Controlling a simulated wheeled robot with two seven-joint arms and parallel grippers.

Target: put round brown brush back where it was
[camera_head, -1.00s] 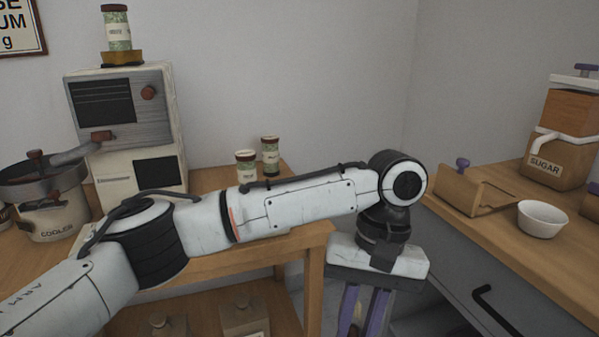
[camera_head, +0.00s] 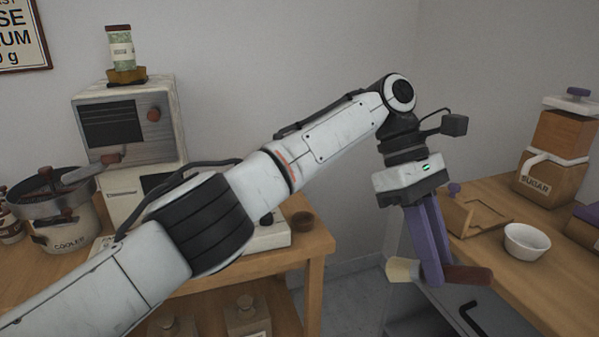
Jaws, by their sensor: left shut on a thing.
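My left gripper (camera_head: 432,280) hangs from the arm that comes in from the left, with its purple fingers pointing down. It is shut on the round brown brush, which lies roughly level across the fingertips. The brush's pale bristle end (camera_head: 403,268) sticks out to the left and its reddish-brown handle (camera_head: 468,274) to the right. The middle of the brush is hidden by the fingers. In the picture, the brush is in front of the right counter's grey front and near its edge. My right gripper is not in view.
The right counter (camera_head: 535,267) bears a white bowl (camera_head: 527,242), a wooden holder (camera_head: 475,210) and a sugar dispenser (camera_head: 553,165). A gap separates table and counter.

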